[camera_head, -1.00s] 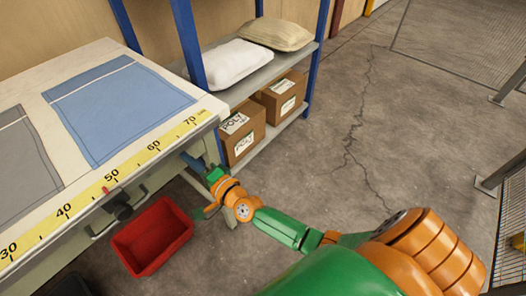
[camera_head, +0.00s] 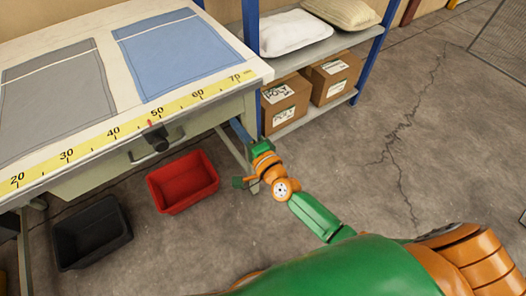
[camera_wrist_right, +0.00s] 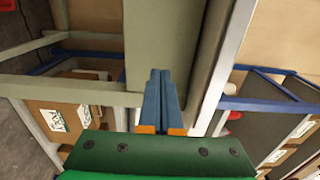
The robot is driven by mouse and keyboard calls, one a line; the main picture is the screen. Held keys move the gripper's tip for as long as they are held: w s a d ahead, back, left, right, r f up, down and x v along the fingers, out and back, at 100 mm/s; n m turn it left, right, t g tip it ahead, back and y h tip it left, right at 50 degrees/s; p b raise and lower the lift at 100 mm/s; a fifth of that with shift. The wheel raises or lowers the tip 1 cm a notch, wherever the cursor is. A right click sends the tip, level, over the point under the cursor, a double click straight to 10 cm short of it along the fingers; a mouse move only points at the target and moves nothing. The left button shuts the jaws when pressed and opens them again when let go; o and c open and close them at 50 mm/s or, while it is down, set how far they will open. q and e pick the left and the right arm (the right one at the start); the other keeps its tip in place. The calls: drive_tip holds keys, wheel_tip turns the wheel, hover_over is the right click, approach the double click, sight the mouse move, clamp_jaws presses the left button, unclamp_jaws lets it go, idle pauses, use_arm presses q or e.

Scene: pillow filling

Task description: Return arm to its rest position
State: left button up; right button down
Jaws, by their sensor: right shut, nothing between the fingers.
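My right arm (camera_head: 315,215) reaches from the bottom right toward the right end of the work table. Its gripper (camera_head: 240,130) is low beside the table's right end, partly hidden in the head view. In the right wrist view the two blue fingers (camera_wrist_right: 160,85) lie together, shut with nothing between them, close to a pale grey-green panel (camera_wrist_right: 160,35). I cannot tell whether they touch it. My left gripper does not show.
The table (camera_head: 120,165) bears a grey cloth (camera_head: 55,105) and a blue cloth (camera_head: 170,57). A red bin (camera_head: 183,182) and a black bin (camera_head: 90,235) stand on the floor. A shelf (camera_head: 300,122) holds pillows and cardboard boxes. Floor at the right is clear.

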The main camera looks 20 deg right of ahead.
drive_tip(key=v, duration=0.8)
drive_tip(key=s+d+f+n+g+h+p, duration=0.1)
drive_tip(key=s+d+f+n+g+p, duration=0.2)
drive_tip(key=f, duration=0.4)
drive_tip(key=s+f+n+g+h+p, duration=0.1)
drive_tip(key=s+f+n+g+p, duration=0.35)
drive_tip(key=f, duration=0.25)
drive_tip(key=s+d+f+n+g+h+p, duration=0.1)
drive_tip(key=s+d+f+n+g, duration=0.1)
drive_tip(key=s, duration=0.6)
drive_tip(key=s+d+f+n+g+h+p, duration=0.1)
drive_tip(key=s+f+n+g, duration=0.3)
drive_tip(key=s, duration=0.4)
drive_tip(key=s+d+f+n+g+h+p, duration=0.1)
drive_tip(key=s+d+f+n+g+p, duration=0.1)
drive_tip(key=s, duration=0.7)
wheel_tip(320, 180, down, 3)
drive_tip(key=shift+d+r+n+g, duration=0.25)
drive_tip(key=shift+d+n+g, duration=0.2)
drive_tip(key=shift+n, duration=0.5)
